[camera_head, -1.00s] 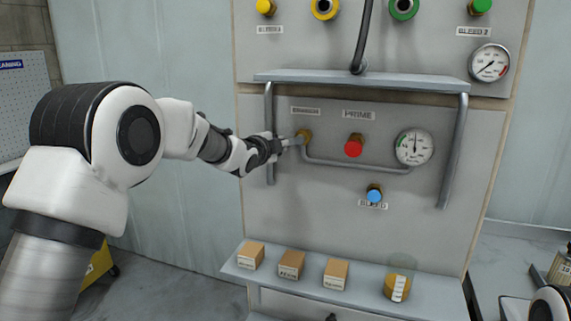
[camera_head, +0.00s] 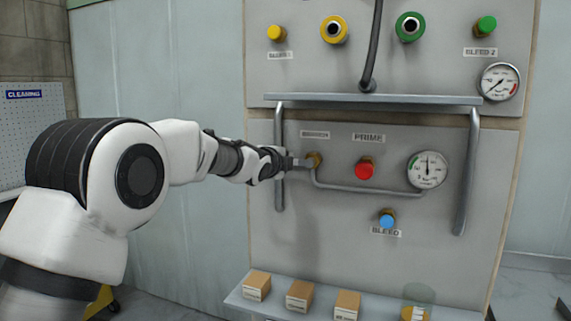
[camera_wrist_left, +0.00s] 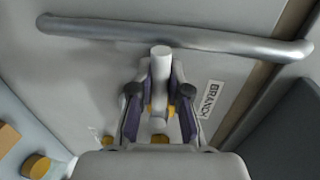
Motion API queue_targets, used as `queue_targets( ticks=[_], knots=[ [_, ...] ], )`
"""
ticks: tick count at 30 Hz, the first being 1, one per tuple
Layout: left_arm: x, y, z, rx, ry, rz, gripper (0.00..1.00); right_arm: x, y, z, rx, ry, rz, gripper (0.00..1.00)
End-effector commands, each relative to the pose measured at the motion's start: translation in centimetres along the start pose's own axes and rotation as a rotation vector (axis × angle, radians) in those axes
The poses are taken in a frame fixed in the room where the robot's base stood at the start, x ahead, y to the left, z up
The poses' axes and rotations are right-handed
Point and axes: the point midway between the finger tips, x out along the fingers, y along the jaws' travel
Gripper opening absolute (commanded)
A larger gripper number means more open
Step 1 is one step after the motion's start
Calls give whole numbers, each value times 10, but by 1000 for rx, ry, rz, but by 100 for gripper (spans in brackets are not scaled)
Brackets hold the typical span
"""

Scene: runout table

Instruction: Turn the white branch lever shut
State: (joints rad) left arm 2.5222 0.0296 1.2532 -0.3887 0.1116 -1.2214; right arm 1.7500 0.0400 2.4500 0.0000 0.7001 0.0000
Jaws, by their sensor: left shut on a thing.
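The white branch lever (camera_wrist_left: 161,66) stands between the fingers of my left gripper (camera_wrist_left: 160,95) in the left wrist view, its rounded end showing beyond the fingertips. The gripper is shut on it. In the head view my left gripper (camera_head: 290,164) reaches in from the left to the brass branch valve (camera_head: 314,160) on the grey panel, and most of the lever is hidden there. A BRANCH label (camera_wrist_left: 210,100) shows beside the gripper in the left wrist view. My right gripper is not in view.
A vertical handrail (camera_head: 280,185) stands close beside my left gripper, under a shelf bar (camera_head: 370,99). A red PRIME knob (camera_head: 365,169), a gauge (camera_head: 427,170) and a blue BLEED knob (camera_head: 386,219) sit to the right. Small boxes (camera_head: 299,295) stand on the ledge below.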

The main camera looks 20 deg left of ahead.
Motion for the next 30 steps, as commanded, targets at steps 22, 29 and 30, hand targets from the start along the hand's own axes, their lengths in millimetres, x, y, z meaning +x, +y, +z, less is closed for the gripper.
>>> queue_targets(
  ticks=[22,29,30],
  knots=[
    [-51,-2,0,-1,1,-3,42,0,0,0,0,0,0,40],
    [-105,-2,0,0,1,-3,42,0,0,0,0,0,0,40],
    [-110,-1,-1,1,1,-3,42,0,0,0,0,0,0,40]
  ],
)
